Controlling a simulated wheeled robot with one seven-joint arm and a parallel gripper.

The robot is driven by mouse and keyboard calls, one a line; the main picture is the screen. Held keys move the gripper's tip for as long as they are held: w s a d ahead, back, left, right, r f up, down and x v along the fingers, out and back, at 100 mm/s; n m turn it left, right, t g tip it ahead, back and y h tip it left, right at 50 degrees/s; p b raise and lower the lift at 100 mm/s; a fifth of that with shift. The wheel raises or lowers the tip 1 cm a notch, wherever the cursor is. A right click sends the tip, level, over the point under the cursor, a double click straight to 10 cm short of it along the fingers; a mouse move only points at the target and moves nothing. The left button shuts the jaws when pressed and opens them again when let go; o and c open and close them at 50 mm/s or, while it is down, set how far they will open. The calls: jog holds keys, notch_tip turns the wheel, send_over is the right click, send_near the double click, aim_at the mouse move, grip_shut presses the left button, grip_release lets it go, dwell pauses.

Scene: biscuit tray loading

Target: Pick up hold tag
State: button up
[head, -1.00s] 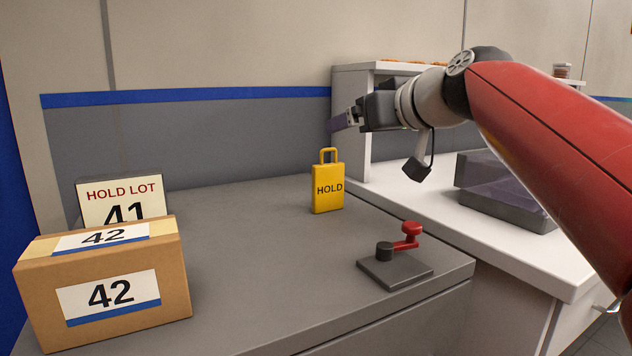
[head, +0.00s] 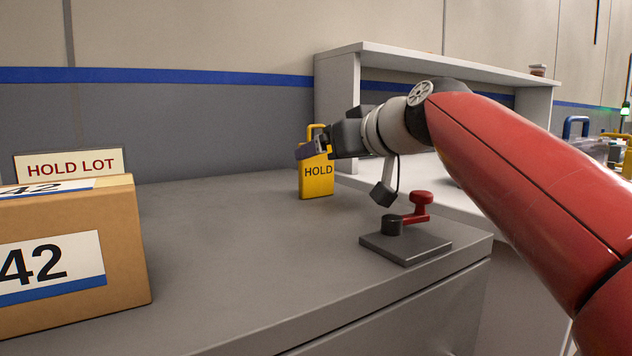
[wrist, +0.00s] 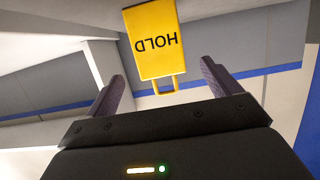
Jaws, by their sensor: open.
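The yellow hold tag (head: 317,178) stands upright on the grey counter in the head view, with a loop handle on top and the word HOLD on its face. In the wrist view the hold tag (wrist: 153,42) appears upside down, its handle pointing toward my gripper. My gripper (head: 302,151) is in front of the tag's upper part in the head view and hides some of it. In the wrist view my gripper (wrist: 160,78) has its fingers wide apart, with the handle between and slightly beyond the tips. I cannot tell whether anything touches.
A cardboard box (head: 135,240) labelled 42 stands at the left, before a HOLD LOT sign (head: 70,164). A dark base with a red crank (head: 420,205) sits near the counter's right edge. A white shelf unit (head: 335,85) stands behind. The middle of the grey counter (head: 230,250) is clear.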

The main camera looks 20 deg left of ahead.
aim_at(317, 161)
jog(key=p+x, duration=0.1)
jog(key=x, duration=0.6)
jog(key=shift+w+a+p, duration=0.15)
jog(key=shift+a+p, duration=0.1)
jog(key=shift+p, duration=0.05)
jog(key=c, duration=1.1)
